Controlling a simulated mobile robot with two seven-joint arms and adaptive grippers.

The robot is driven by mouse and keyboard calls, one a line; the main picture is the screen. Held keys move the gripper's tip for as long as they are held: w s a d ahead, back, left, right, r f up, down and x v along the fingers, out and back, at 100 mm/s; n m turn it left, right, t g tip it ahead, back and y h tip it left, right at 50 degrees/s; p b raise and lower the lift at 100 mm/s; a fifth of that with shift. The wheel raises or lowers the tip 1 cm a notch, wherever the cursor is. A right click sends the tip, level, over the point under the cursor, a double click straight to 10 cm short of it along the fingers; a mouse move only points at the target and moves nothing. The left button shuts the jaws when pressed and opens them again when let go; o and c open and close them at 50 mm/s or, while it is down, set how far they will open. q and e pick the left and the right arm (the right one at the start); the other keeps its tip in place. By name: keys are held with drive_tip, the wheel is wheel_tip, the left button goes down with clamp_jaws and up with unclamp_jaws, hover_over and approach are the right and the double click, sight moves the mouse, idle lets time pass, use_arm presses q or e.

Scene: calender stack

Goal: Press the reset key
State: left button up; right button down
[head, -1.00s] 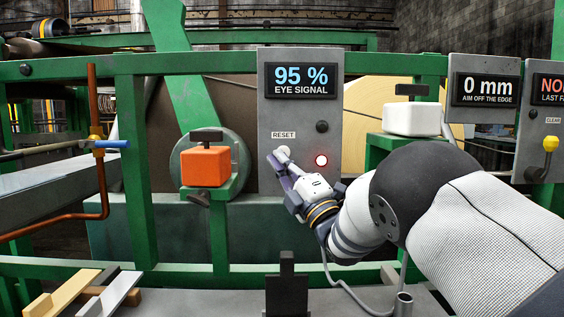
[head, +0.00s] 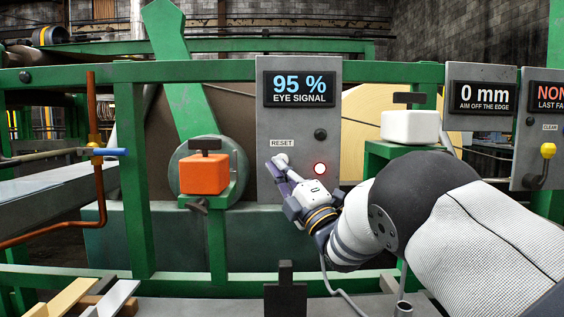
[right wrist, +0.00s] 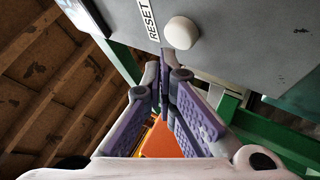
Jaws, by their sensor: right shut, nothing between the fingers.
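The reset key is a white round knob (head: 283,159) below the RESET label on the grey eye-signal panel (head: 265,118). In the right wrist view the key (right wrist: 181,32) stands out from the panel face beside the label. My right gripper (head: 270,166) is shut and empty, its purple fingertips beside the key at its lower left. In the right wrist view the shut fingertips (right wrist: 167,58) lie just below the key, with a small gap showing. Whether they touch the panel I cannot tell. My left gripper is not in view.
An orange block (head: 204,174) stands on a green bracket to the left. A white block (head: 410,127) stands to the right. Green rails (head: 225,71) cross behind.

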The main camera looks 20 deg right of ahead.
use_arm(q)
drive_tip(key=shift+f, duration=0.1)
use_arm(e)
drive_tip(key=shift+w, duration=0.1)
idle(0.3)
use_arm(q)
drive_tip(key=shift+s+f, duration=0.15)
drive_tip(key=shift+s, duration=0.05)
use_arm(e)
drive_tip(key=shift+w+d, duration=0.15)
drive_tip(key=shift+w, duration=0.15)
use_arm(q)
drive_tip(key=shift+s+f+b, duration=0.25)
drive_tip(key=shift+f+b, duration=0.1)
drive_tip(key=shift+b, duration=0.25)
use_arm(e)
drive_tip(key=shift+w+d, duration=0.1)
drive_tip(key=shift+w, duration=0.35)
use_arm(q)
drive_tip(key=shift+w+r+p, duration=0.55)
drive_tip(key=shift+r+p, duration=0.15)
use_arm(e)
drive_tip(key=shift+s+a, duration=0.2)
drive_tip(key=shift+s, duration=0.65)
